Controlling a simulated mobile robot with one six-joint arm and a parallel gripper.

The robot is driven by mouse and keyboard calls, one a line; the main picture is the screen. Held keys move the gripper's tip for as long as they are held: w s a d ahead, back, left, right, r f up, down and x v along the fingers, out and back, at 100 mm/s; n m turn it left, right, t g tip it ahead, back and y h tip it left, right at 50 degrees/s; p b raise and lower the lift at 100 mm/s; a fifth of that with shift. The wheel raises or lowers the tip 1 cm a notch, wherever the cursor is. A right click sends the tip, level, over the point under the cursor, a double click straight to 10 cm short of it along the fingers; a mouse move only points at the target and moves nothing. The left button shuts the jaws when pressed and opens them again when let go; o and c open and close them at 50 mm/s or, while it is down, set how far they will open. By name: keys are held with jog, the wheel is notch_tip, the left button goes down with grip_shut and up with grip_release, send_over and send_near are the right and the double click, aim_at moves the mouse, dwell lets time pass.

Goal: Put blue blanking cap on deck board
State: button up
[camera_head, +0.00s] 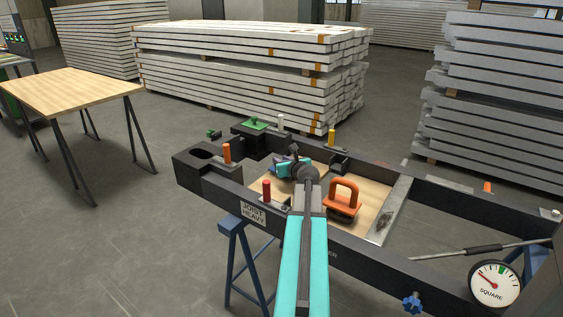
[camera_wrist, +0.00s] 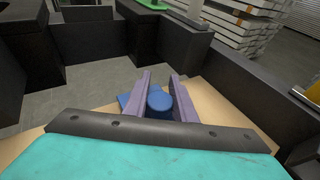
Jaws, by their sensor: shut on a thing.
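The blue blanking cap (camera_wrist: 159,100) is between the two purple fingers of my gripper (camera_wrist: 160,79), which is shut on it. Its round top shows, and a flat blue part shows left of the fingers. The tan wooden deck board (camera_wrist: 214,98) lies below and around the fingers. I cannot tell whether the cap touches it. In the head view the deck board (camera_head: 373,192) lies inside the dark frame. My gripper (camera_head: 278,172) is over its left part there, and my wrist largely hides the cap.
An orange handle (camera_head: 344,198) stands on the board right of my arm. Orange pegs (camera_head: 227,153), a red peg (camera_head: 267,190) and a yellow peg (camera_head: 331,138) rise from the frame. Dark frame walls (camera_wrist: 238,98) surround the board. A wooden table (camera_head: 70,92) stands at left.

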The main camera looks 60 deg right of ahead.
jog(key=shift+f, duration=0.15)
jog(key=o, duration=1.1)
jog(key=shift+s+r, duration=0.1)
jog(key=shift+r, duration=0.1)
jog(key=shift+p+v, duration=0.5)
jog(key=shift+v, duration=5.45)
jog(key=shift+r, duration=0.15)
